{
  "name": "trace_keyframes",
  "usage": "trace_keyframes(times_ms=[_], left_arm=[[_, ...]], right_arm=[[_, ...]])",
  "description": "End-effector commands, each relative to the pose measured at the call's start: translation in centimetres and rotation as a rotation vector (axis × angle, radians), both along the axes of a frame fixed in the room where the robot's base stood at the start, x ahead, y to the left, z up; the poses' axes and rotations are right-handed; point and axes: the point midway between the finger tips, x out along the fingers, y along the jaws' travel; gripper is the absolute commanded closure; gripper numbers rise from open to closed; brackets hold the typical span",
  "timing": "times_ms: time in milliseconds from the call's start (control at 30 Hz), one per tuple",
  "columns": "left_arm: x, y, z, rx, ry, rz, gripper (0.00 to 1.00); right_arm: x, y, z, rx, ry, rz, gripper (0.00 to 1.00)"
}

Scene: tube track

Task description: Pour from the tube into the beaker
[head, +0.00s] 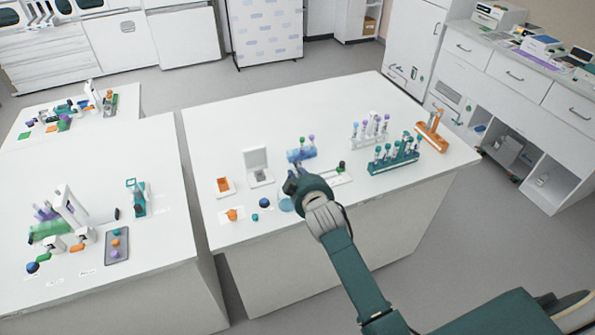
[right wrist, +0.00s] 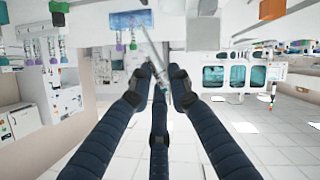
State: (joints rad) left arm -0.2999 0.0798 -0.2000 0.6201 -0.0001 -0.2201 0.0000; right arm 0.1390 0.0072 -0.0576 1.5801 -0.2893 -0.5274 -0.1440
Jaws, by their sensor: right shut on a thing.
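My right gripper (head: 292,184) is over the near part of the middle table. In the right wrist view its dark fingers (right wrist: 157,78) are closed around a thin, clear tube (right wrist: 150,48), which sits slanted between them. That view appears upside down, with the table along the top. In the head view the tube is too small or hidden to make out. A pale blue round thing (head: 285,205), probably the beaker, stands on the table just below the gripper and is partly covered by it. I cannot tell the liquid in either. My left gripper is not in view.
A blue rack (head: 301,155) stands just behind the gripper. A teal rack (head: 394,163), a white rack (head: 369,138) and an orange rack (head: 432,131) stand to the right. The table's back is clear.

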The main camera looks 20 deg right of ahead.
Motion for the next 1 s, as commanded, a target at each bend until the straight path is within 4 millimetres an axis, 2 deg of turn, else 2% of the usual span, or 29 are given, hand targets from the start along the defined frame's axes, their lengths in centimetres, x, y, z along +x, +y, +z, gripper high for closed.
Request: trace_keyframes(times_ms=[200,400,600,1000], left_arm=[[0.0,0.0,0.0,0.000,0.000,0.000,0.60],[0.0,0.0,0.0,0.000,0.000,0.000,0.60],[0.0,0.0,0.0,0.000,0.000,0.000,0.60],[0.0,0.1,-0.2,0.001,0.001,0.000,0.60]], right_arm=[[0.1,-0.5,0.1,0.034,0.002,-0.001,0.99],[0.2,-2.2,0.1,0.254,0.017,0.000,0.99],[0.2,-3.0,0.0,0.417,0.029,0.000,0.99],[0.4,-2.7,0.0,0.436,0.030,0.005,0.99]])
